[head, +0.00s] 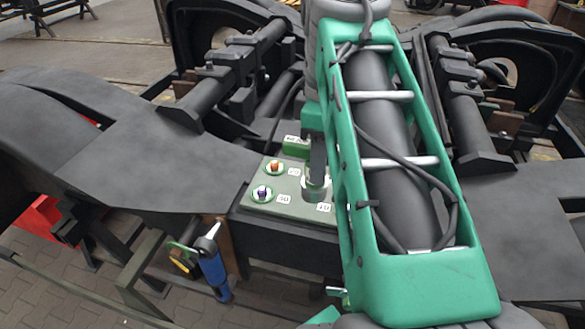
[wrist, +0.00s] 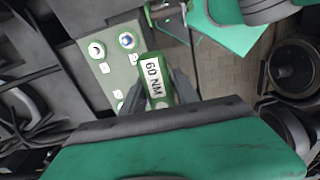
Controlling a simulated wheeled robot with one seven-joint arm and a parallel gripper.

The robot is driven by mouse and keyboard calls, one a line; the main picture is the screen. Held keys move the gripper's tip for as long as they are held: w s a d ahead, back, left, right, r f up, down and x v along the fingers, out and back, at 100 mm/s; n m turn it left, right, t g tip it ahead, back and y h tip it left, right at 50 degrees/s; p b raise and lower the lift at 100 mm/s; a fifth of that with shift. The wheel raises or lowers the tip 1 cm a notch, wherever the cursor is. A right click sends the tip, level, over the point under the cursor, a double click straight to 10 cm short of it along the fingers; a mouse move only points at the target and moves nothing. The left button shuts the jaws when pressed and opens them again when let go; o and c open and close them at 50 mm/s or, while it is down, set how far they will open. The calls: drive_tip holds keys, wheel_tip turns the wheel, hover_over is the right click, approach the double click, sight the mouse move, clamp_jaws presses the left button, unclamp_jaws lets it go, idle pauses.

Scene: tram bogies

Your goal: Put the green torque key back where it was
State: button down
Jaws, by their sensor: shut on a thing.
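The green torque key (wrist: 155,76) shows in the wrist view as a green block with a white label reading 60 NM. My gripper (wrist: 158,92) is shut on it, one dark finger on each side. In the head view the key (head: 296,147) juts out left of my gripper (head: 316,165), above the back of a grey-green panel (head: 298,208). The panel also shows in the wrist view (wrist: 112,78). It has round white-rimmed places with small labels. One bears an orange piece (head: 275,166), another a purple-blue piece (head: 263,192). My arm hides the panel's right part.
Broad dark bogie frames (head: 150,165) spread left and right, with bars and wheels behind.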

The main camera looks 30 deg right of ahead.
drive_tip(key=shift+s+d+r, duration=0.15)
drive_tip(key=shift+d+r, duration=0.05)
drive_tip(key=shift+r, duration=0.25)
drive_tip(key=w+d+f+b, duration=0.2)
drive_tip(key=w+f, duration=0.2)
drive_tip(key=w+d+f+b, duration=0.2)
drive_tip(key=w+f, duration=0.1)
drive_tip(key=f, duration=0.1)
drive_tip(key=w+d+f+b, duration=0.2)
drive_tip(key=w+f, duration=0.2)
drive_tip(key=f, duration=0.1)
drive_tip(key=shift+w+d+f, duration=0.1)
drive_tip(key=shift+w+d, duration=0.2)
drive_tip(key=shift+d, duration=0.05)
